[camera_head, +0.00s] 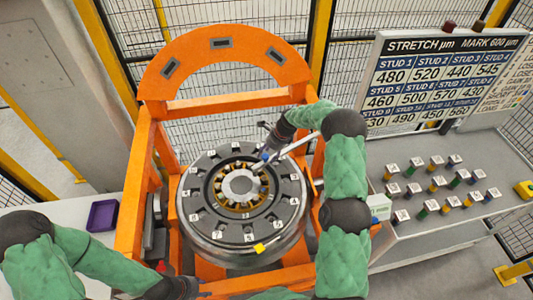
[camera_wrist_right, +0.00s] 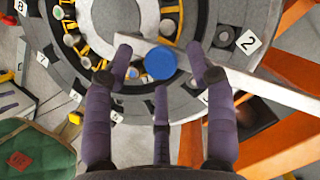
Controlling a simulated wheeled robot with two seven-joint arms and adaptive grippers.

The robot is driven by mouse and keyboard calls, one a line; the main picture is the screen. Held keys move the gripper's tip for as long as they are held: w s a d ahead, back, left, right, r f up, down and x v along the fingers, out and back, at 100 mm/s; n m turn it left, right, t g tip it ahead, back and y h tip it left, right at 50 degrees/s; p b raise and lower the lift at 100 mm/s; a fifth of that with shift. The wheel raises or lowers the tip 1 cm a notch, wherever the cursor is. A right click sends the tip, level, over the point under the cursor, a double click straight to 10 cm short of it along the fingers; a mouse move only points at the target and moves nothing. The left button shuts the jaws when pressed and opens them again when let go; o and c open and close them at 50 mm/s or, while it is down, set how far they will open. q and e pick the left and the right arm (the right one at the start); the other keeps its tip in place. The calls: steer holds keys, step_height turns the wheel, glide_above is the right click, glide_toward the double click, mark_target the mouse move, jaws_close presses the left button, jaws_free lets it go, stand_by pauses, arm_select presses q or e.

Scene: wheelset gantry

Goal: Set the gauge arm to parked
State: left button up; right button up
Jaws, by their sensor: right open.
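The gauge arm, a pale grey bar, lies over the wheelset face; in the right wrist view its bar (camera_wrist_right: 262,88) runs from the right edge to near the hub. Its blue knob (camera_wrist_right: 160,63) shows near the inner end, and it is also small in the head view (camera_head: 264,156). My right gripper (camera_wrist_right: 168,68) is open, with its purple fingers spread on either side of the knob; whether they touch it I cannot tell. The wheelset (camera_head: 198,215) sits in the orange gantry. My left gripper (camera_head: 180,288) is low at the picture's bottom, its fingers unclear.
The orange gantry frame (camera_head: 134,200) surrounds the wheelset. A grey bench (camera_head: 420,232) with several coloured studs stands at right under a number board (camera_head: 440,85). A purple tray (camera_head: 102,215) lies on the left table. A yellow marker (camera_head: 260,248) sits on the wheelset's front rim.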

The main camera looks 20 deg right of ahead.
steer(key=shift+w+a+f, duration=0.15)
steer(key=shift+f, duration=0.4)
jaws_close()
